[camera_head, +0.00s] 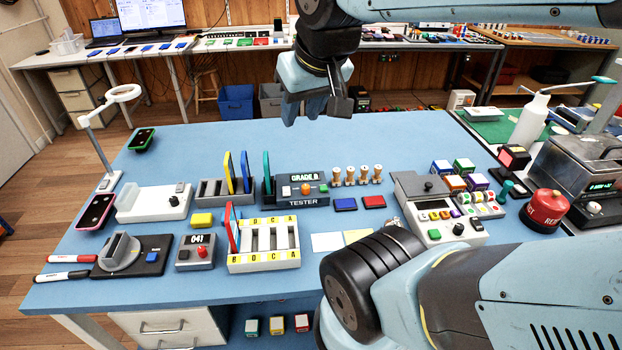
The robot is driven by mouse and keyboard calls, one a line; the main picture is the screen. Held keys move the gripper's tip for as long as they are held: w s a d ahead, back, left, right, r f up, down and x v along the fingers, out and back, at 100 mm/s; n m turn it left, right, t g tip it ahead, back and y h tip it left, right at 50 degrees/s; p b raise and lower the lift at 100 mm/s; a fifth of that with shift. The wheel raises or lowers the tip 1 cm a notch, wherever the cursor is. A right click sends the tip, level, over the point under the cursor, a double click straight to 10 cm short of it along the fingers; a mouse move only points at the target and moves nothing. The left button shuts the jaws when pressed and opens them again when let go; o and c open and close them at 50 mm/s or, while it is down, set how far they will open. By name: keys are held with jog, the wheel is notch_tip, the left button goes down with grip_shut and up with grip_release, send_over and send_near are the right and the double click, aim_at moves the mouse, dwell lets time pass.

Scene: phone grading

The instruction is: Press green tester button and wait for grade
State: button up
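The dark tester (303,202) stands in the middle of the blue table, with "TESTER" on its front. Its display (305,177) reads what looks like "GRADE B". A green button (323,188) is at the right of its front, beside an orange round part (306,189). A teal phone (266,172) stands upright at the tester's left end. My gripper (316,108) hangs above and behind the tester, apart from it and from the button. Its fingertips are small and partly hidden, so I cannot tell whether it is open. No held object is visible.
A grey rack (212,196) with yellow and blue phones stands left of the tester. The table behind the tester is largely clear.

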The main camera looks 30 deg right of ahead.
grip_shut()
dwell(1.3)
